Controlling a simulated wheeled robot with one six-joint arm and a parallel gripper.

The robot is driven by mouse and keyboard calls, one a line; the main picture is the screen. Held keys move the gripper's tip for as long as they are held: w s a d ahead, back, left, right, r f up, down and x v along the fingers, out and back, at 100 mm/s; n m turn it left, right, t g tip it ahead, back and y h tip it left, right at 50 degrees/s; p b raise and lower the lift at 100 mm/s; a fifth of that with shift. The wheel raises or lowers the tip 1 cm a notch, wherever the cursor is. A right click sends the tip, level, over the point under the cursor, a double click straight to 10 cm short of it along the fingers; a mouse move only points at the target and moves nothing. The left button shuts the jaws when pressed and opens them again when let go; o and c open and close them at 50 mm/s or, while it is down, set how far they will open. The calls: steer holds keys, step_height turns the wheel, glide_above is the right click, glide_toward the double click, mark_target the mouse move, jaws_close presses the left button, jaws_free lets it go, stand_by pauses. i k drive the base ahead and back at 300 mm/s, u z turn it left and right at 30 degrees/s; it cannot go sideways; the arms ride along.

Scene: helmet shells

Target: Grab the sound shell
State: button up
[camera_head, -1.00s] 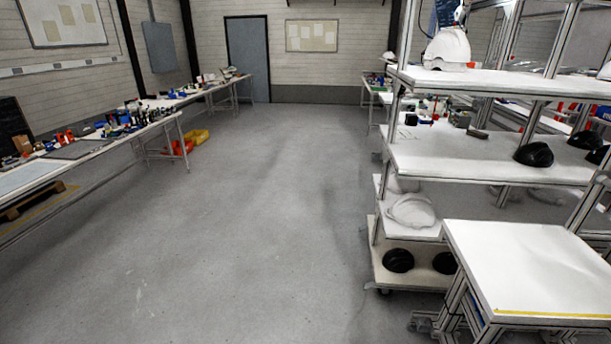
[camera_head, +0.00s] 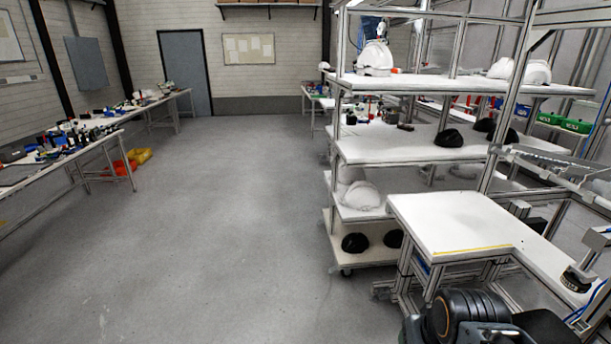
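Several helmet shells sit on the shelf rack at the right. A white shell (camera_head: 375,58) stands on the top shelf, with more white shells (camera_head: 533,72) further right there. A black shell (camera_head: 448,138) lies on the middle shelf, with dark ones beside it (camera_head: 497,130). A white shell (camera_head: 360,195) sits on a lower shelf, above two black shells (camera_head: 355,243) (camera_head: 393,239) on the bottom one. I cannot tell from here which shell is sound. A dark part of my own arm shows at the bottom right; my gripper's fingers are not seen.
A white worktable (camera_head: 450,222) with a yellow edge strip stands in front of the rack. A small dark object (camera_head: 576,280) rests on its right part. Cluttered benches (camera_head: 110,122) line the left wall, with red and yellow bins (camera_head: 138,157) below. The middle floor is open.

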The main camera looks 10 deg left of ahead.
mark_target(349, 176)
steer(key=u, duration=0.8)
steer(key=i, duration=7.05)
steer(key=z, duration=3.5)
steer(key=i, duration=0.45)
steer(key=z, duration=0.05)
